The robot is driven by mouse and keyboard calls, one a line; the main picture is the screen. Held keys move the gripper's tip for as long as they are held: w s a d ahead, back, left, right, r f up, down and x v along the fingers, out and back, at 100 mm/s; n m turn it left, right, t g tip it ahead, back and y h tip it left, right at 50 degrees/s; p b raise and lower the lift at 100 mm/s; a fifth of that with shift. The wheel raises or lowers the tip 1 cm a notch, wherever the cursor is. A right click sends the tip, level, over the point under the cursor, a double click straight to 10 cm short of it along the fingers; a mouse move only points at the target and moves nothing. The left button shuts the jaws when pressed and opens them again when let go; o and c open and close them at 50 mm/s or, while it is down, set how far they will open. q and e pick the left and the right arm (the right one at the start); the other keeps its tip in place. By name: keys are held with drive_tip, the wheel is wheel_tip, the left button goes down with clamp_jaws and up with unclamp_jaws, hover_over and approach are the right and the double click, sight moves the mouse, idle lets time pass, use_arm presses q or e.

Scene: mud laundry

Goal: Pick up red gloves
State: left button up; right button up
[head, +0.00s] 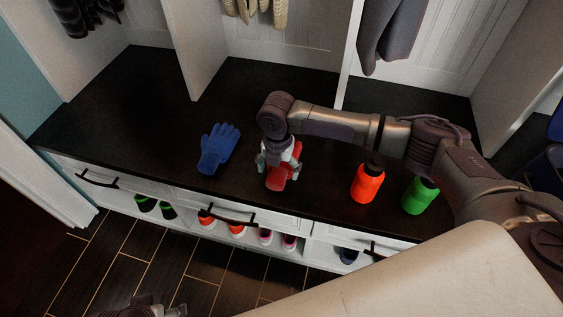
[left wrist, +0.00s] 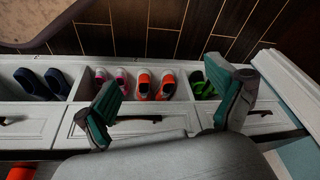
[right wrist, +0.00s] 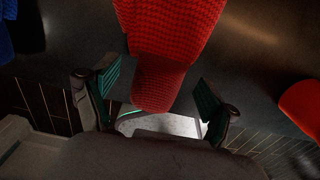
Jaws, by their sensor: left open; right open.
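The red gloves (head: 279,176) lie on the dark bench top, partly hidden under my right gripper in the head view. In the right wrist view the red knitted fabric (right wrist: 165,50) fills the upper middle, and its narrower lower end lies between the fingers. My right gripper (right wrist: 155,97) is open, with one finger on each side of the red fabric and a gap visible on both sides. It also shows in the head view (head: 276,163). My left gripper (left wrist: 172,95) is open and empty, above the shoe cubbies and drawer fronts. In the head view only part of it shows at the bottom edge.
A blue glove (head: 218,148) lies left of the red gloves. An orange bottle (head: 368,182) and a green bottle (head: 420,195) stand to the right, near my right arm. White dividers (head: 191,50) rise behind. Shoes (head: 236,229) sit in the cubbies below the bench.

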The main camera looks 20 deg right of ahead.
drive_tip(key=shift+f, duration=0.8)
drive_tip(key=shift+c, duration=0.3)
drive_tip(key=c, duration=1.2)
drive_tip(key=shift+r, duration=0.15)
